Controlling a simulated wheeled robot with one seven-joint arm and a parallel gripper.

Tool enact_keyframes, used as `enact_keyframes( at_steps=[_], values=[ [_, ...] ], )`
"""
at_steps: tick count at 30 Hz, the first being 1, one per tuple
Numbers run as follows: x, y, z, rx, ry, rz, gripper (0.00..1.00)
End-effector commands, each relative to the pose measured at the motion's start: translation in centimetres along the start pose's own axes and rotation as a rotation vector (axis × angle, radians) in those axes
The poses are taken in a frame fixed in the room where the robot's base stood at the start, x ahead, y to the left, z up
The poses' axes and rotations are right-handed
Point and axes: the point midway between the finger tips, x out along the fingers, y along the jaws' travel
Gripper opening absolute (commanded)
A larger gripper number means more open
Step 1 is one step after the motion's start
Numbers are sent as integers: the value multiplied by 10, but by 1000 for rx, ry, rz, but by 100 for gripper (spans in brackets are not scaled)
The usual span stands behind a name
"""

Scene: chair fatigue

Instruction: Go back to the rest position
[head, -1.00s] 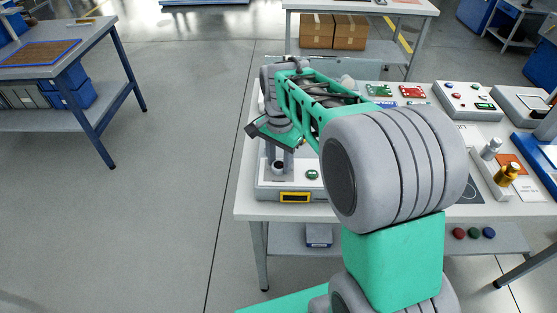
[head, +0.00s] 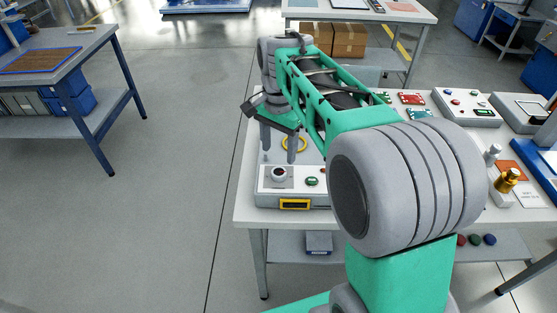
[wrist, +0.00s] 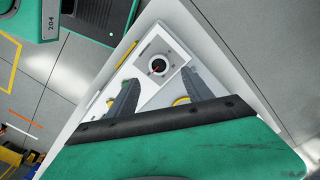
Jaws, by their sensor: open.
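My gripper (head: 279,142) is open and empty, its two grey fingers pointing down above the left end of the workbench (head: 243,208). My green and grey arm hides the middle of the bench.
Circuit boards (head: 411,98), a button box (head: 467,108) and a gold cylinder (head: 507,180) stand on the bench's right part. A side table (head: 105,38) stands at the left. A table with cardboard boxes (head: 348,40) is behind. The floor (head: 190,150) between left table and bench is clear.

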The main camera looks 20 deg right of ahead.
Motion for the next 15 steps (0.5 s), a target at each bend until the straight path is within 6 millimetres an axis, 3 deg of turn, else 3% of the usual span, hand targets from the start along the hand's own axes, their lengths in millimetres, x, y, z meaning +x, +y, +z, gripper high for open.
enact_keyframes(
  at_steps=[15],
  values=[
    [-6,6,5,-43,9,-11,59]
  ],
)
